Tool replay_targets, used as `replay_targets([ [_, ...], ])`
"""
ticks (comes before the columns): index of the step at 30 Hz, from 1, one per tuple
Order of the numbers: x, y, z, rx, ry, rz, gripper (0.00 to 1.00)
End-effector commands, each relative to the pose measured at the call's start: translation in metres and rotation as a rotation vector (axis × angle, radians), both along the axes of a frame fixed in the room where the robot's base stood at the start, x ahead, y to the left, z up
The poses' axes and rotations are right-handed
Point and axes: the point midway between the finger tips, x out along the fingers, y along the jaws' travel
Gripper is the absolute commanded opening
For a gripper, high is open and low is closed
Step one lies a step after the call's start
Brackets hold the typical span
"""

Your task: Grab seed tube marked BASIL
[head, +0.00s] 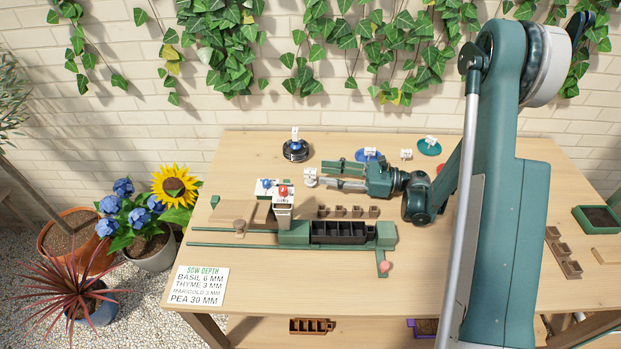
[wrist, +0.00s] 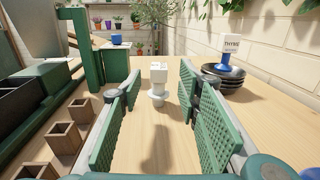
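A small white tube with a white tag (head: 311,177) stands upright on the table, just beyond the tips of my gripper (head: 324,174). In the wrist view the white tube (wrist: 157,82) is centred ahead between the two green finger pads of my gripper (wrist: 157,100), with nothing touching it. The gripper is open and empty. The tag's lettering is too small to read, so I cannot tell if it says BASIL. A blue tube tagged THYME (wrist: 230,52) stands on a stack of dark saucers (wrist: 223,82) to the right; these saucers also show in the head view (head: 295,154).
Several brown pots (head: 340,211) stand in a row beside the gripper, near a green device with a black tray (head: 338,233). A sowing-depth sign (head: 200,285) lies at front left.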

Motion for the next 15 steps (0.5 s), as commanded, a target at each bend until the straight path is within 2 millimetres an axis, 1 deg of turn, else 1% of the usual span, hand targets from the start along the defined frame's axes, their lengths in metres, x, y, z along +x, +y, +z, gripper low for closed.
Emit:
replay_targets([
  [1, 0.0001, 0.0041, -0.0006, 0.000, 0.000, 0.001, 0.34],
  [5, 0.0007, 0.0099, -0.0003, 0.000, 0.000, 0.001, 0.34],
  [15, 0.0009, 0.0109, 0.0000, 0.000, 0.000, 0.000, 0.34],
])
